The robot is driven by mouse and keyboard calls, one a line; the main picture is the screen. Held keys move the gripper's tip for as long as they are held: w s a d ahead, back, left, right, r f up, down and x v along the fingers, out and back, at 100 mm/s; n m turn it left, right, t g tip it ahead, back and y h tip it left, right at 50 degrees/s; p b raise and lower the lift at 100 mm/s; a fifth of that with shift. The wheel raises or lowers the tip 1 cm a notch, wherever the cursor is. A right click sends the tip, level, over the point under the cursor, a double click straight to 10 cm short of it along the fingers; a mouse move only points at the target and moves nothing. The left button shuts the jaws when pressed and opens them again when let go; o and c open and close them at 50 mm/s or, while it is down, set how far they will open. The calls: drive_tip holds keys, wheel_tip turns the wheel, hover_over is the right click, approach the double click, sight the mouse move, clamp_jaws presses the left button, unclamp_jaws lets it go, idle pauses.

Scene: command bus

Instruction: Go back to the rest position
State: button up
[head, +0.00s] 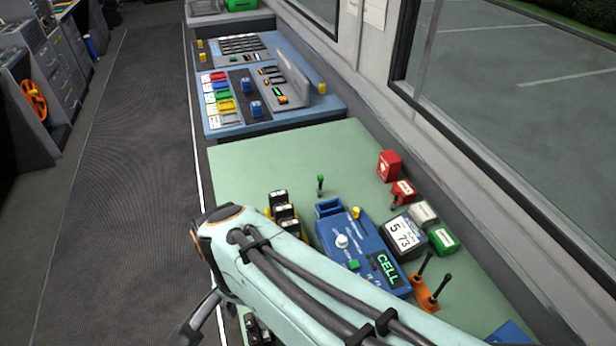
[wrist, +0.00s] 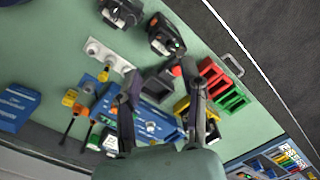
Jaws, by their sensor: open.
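My gripper (wrist: 160,80) shows in the wrist view with its two dark fingers spread apart and nothing held between them. It is above the pale green worktop (wrist: 222,22). A dark grey box (wrist: 158,84) and the blue panel (wrist: 150,122) show between and below the fingers. A small red thing (wrist: 176,71) shows by the right fingertip; I cannot tell whether they touch. In the head view my pale arm reaches across the front of the green worktop (head: 260,155), and a grey part of the gripper shows at the lower left.
The blue CELL panel (head: 330,230) stands beside my arm, with black-and-yellow devices (head: 283,212) to its left. Orange-based levers (head: 428,292), red blocks (head: 390,165) and a green block (head: 442,240) stand right. A blue console (head: 250,85) is behind. The worktop's far left is clear.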

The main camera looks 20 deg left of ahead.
wheel_tip(320, 180, up, 2)
drive_tip(key=shift+r, duration=0.25)
